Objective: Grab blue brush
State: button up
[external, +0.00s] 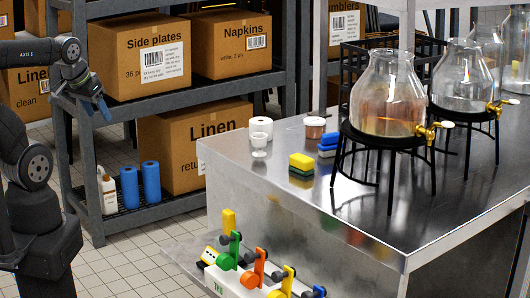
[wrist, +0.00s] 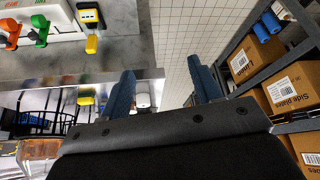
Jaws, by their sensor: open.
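A white rack (external: 232,284) with a row of coloured handled tools stands at the bottom of the external view. A small blue piece (external: 318,291) shows at its right end, cut by the frame edge; it may be the blue brush, but I cannot tell its full shape. The wrist view shows part of the rack (wrist: 66,20) at upper left, with green and orange tools and no blue one visible. My gripper (external: 97,107) is at upper left in the external view, raised, away from the rack. Its blue fingers (wrist: 162,66) are apart and empty.
Shelves with boxes (external: 140,55) and blue rolls (external: 150,181) stand behind my arm. Open floor lies between shelf and table.

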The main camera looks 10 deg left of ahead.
jog(key=w+d+r+m, duration=0.1)
jog(key=w+d+r, duration=0.3)
jog(key=w+d, duration=0.15)
jog(key=w+d+r+m, duration=0.1)
jog(key=w+d+r, duration=0.35)
jog(key=d, duration=0.25)
jog(key=m+g+h, duration=0.1)
jog(key=m+g, duration=0.1)
jog(key=m, duration=0.2)
send_over(322, 135)
jog(key=s+a, duration=0.3)
jog(key=a, duration=0.1)
notch_tip(322, 135, down, 8)
jog(key=x, duration=1.6)
jog(key=shift+f, duration=0.45)
jog(key=c, duration=1)
jog(key=shift+c, duration=0.4)
jog(key=shift+r, duration=0.15)
